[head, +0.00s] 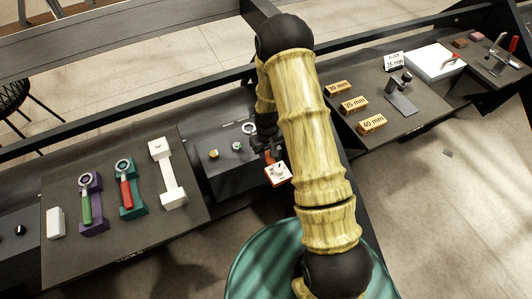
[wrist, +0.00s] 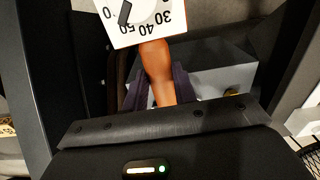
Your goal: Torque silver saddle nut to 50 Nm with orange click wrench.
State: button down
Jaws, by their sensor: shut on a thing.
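My gripper (head: 265,150) is shut on the orange wrench handle (wrist: 158,75), with dark fingers on both sides of it. The wrench's white dial (head: 278,173) also shows at the top of the wrist view (wrist: 150,25). Its black pointer is near the 50 mark, but the exact setting is unclear. A pale ring (head: 249,128) just beyond my gripper looks like the wrench head. Whether the ring touches any nut is unclear.
The left board (head: 140,235) holds a green-handled wrench (head: 86,203), a red-handled wrench (head: 126,188) and an empty white cradle (head: 168,172). The right board holds wooden blocks marked 30 mm (head: 338,88), 35 mm (head: 354,104) and 40 mm (head: 372,124), plus a black stand (head: 402,100).

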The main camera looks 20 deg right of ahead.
jog(key=w+f+n+b, duration=0.1)
jog(key=f+n+b, duration=0.1)
jog(key=n, duration=0.1)
jog(key=shift+w, duration=0.4)
jog(key=shift+w+f+n+b, duration=0.15)
jog(key=shift+w+n+b, duration=0.15)
jog(key=shift+n+b, duration=0.25)
jog(key=shift+w+n, duration=0.1)
jog(key=shift+n, duration=0.25)
jog(key=shift+r, duration=0.2)
jog(key=shift+d+f+b, duration=0.1)
jog(key=shift+f+b, duration=1.25)
jog(key=shift+f, duration=1.1)
jog(key=shift+f+b, duration=0.65)
jog(key=shift+f, duration=0.75)
jog(key=shift+s+a+m+p, duration=0.15)
jog(key=shift+s+a+m, duration=0.3)
jog(key=shift+a+m, duration=0.2)
jog(key=shift+s+a+m+p, duration=0.15)
jog(key=shift+s+a+m, duration=0.25)
jog(key=shift+a+m, duration=0.25)
dwell(1.0)
